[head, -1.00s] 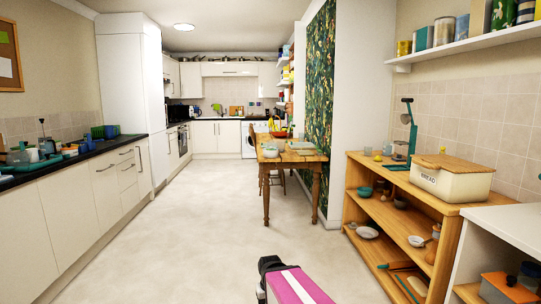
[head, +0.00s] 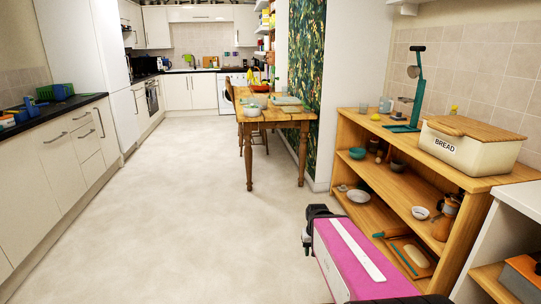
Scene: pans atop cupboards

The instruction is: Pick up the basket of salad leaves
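I cannot make out a basket of salad leaves for certain. The wooden table (head: 276,116) ahead carries a reddish bowl or basket (head: 259,88) with yellow bananas (head: 256,76) above it, a pale bowl (head: 252,111) and a light flat dish or tray (head: 287,100). These are small at this distance. My magenta and white arm reaches up from the bottom of the head view, to the right of centre. Its dark end, my gripper (head: 312,232), is over the floor, well short of the table. Its fingers do not show clearly.
An open wooden shelf unit (head: 375,186) stands close on the right, with a bread bin (head: 463,151), green scales and several bowls. Cabinets with a black worktop (head: 52,112) line the left. The pale floor (head: 170,200) between is clear.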

